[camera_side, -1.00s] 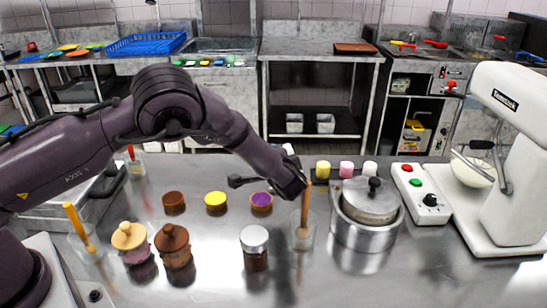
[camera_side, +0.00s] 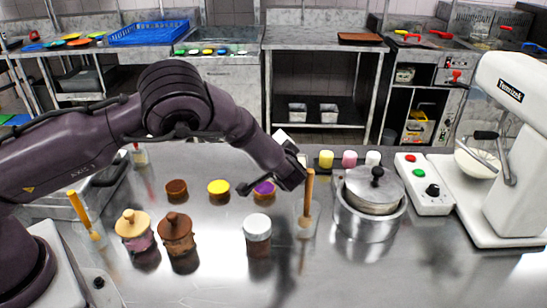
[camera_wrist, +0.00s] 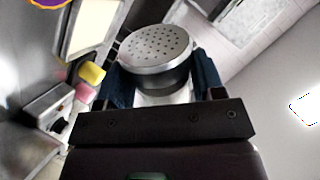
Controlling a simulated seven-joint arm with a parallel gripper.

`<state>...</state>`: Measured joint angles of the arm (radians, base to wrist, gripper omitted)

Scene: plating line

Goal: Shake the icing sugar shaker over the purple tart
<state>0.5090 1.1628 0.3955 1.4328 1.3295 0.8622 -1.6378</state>
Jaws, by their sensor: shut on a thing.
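The icing sugar shaker (camera_wrist: 158,48) has a round silver lid with many small holes and faces up in the wrist view. My gripper (camera_wrist: 163,82) is shut on it, with a blue-grey finger on each side. In the side view the gripper (camera_side: 289,168) is above the table, and only a pale part of the shaker (camera_side: 287,142) shows behind it. The purple tart (camera_side: 264,188) lies on the table just left of and below the gripper in that view, partly hidden by the wrist. Its edge also shows at the top left of the wrist view (camera_wrist: 47,3).
A brown tart (camera_side: 176,188) and a yellow tart (camera_side: 218,187) lie to the left. A white-lidded jar (camera_side: 257,228), a glass with a wooden stick (camera_side: 307,216) and a steel pot (camera_side: 369,217) stand nearby. A white mixer (camera_side: 512,150) is at right.

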